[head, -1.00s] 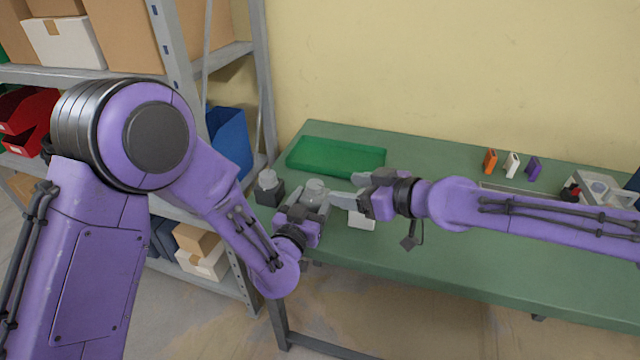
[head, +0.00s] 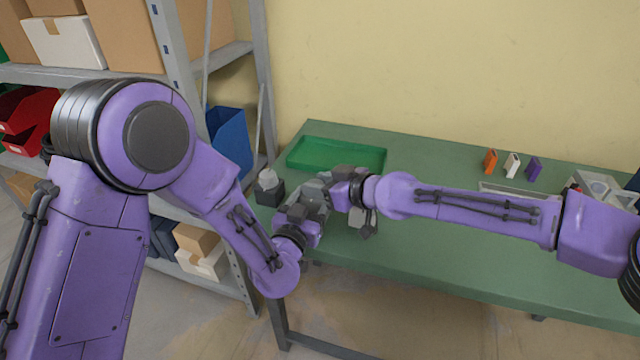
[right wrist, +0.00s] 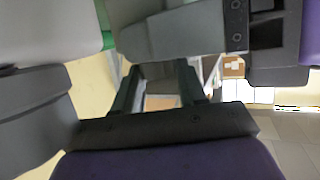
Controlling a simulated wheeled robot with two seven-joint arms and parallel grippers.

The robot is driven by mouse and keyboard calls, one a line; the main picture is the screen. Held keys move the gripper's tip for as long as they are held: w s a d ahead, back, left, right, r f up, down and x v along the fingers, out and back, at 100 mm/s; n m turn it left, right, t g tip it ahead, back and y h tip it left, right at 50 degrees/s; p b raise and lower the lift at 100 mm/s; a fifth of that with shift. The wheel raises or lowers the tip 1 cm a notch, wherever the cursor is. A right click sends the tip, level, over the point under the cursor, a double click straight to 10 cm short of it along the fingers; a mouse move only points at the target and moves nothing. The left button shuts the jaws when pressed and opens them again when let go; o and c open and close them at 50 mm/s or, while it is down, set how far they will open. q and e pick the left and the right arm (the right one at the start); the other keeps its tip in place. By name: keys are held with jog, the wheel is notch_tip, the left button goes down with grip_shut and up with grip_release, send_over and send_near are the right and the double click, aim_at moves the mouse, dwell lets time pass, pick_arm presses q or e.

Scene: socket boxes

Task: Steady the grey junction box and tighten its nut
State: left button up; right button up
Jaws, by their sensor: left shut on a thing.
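The grey junction box (head: 316,187) is at the left end of the green table. Most of it is hidden behind the two grippers, and I cannot make out its nut. My left gripper (head: 306,200) is shut on the box from the near left side. My right gripper (head: 328,185) is right up against the box from the right, over its upper part. Its fingertips are hidden in the head view.
A dark box with a pale top (head: 268,187) stands left of the grippers. A green tray (head: 336,154) lies behind. Orange, white and purple pieces (head: 512,165) stand at the back right. The table's front middle is clear.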

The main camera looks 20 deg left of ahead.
jog(key=shift+s+a, duration=0.15)
jog(key=shift+a, duration=0.05)
jog(key=shift+s+a+m+t+h, duration=0.1)
jog(key=shift+s+m+t+h, duration=0.1)
jog(key=shift+m+t+h, duration=1.2)
jog(key=shift+m+t, duration=0.5)
jog(key=shift+m, duration=0.1)
jog(key=shift+w, duration=0.1)
jog(key=o, duration=1.1)
jog(key=shift+c, duration=0.2)
